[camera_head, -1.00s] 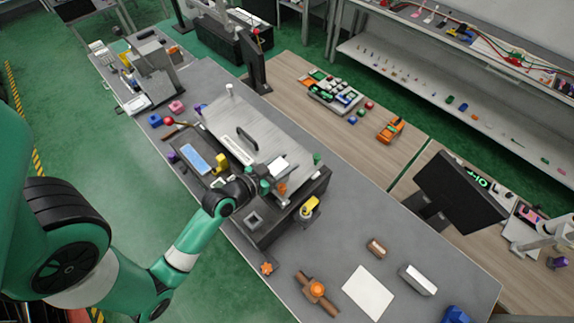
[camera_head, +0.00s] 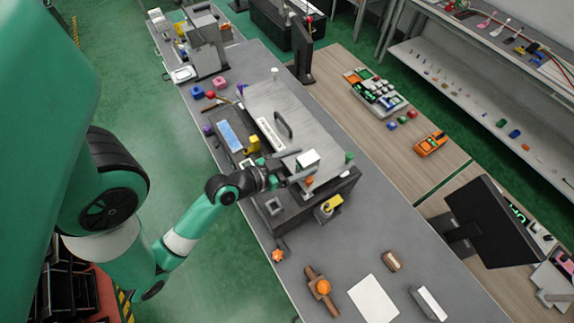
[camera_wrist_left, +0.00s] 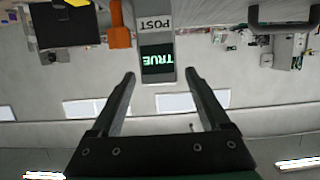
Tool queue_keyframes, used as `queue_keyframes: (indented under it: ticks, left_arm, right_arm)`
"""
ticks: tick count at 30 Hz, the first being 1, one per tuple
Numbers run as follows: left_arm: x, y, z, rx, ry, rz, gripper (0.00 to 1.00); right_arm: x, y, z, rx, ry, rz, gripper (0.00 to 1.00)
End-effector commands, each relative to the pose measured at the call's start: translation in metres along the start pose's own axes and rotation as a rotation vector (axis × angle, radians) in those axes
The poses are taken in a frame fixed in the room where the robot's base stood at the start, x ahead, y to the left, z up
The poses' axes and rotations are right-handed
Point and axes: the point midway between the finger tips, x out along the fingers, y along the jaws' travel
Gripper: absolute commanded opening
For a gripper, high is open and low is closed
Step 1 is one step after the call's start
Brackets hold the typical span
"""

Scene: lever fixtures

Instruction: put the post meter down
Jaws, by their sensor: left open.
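The post meter shows in the left wrist view (camera_wrist_left: 157,50) as a narrow grey block with a "POST" label and a dark screen reading "TRUE", upside down in that view. In the head view a pale-topped block that looks like it (camera_head: 308,159) stands at the near right end of the grey fixture. My left gripper (camera_head: 291,168) is open beside it, at the fixture's front side. In the left wrist view the two fingers (camera_wrist_left: 160,76) are spread apart, with the meter beyond the gap between the tips. Contact under the meter is hidden. My right gripper is not in view.
The fixture's sloped grey panel (camera_head: 285,105) carries a black handle (camera_head: 284,124). An orange part (camera_head: 309,181) sits close to the meter, and a yellow part (camera_head: 329,207) is nearby. A white sheet (camera_head: 373,299) lies on the near bench. A dark monitor (camera_head: 492,222) stands at right.

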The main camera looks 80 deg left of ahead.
Motion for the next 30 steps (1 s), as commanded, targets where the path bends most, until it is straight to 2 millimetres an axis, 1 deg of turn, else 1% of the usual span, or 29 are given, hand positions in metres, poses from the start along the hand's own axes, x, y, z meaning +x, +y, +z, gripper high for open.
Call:
queue_keyframes:
  ticks: [1, 4, 9, 12, 23, 25, 26, 28, 29, 30]
  left_arm:
    - [-0.013, -0.002, 0.005, -0.004, -0.003, -0.006, 0.80]
    - [-0.037, -0.001, 0.003, -0.004, -0.001, -0.006, 0.80]
    - [-0.057, -0.001, 0.002, -0.002, -0.002, -0.004, 0.80]
    - [-0.061, 0.000, 0.000, 0.001, 0.001, -0.002, 0.80]
    - [-0.062, 0.000, -0.001, 0.002, 0.002, 0.001, 0.80]
    - [-0.059, 0.000, -0.004, 0.010, 0.011, 0.005, 0.80]
    - [-0.056, 0.000, -0.008, 0.019, 0.020, 0.010, 0.80]
    - [-0.043, 0.001, -0.026, 0.052, 0.060, 0.030, 0.80]
    - [-0.035, 0.002, -0.038, 0.071, 0.086, 0.043, 0.80]
    - [-0.023, 0.005, -0.058, 0.100, 0.130, 0.063, 0.80]
  right_arm:
    - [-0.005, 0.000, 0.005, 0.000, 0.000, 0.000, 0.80]
    - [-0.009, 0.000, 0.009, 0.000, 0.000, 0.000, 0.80]
    - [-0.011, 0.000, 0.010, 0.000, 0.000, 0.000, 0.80]
    - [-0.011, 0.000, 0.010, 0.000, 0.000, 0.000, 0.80]
    - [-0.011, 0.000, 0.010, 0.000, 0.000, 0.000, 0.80]
    - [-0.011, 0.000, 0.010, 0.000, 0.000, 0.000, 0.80]
    - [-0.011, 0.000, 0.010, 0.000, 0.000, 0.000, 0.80]
    - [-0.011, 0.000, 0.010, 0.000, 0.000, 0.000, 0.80]
    - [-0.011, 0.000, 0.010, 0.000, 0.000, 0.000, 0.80]
    - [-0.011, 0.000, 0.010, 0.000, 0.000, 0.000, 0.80]
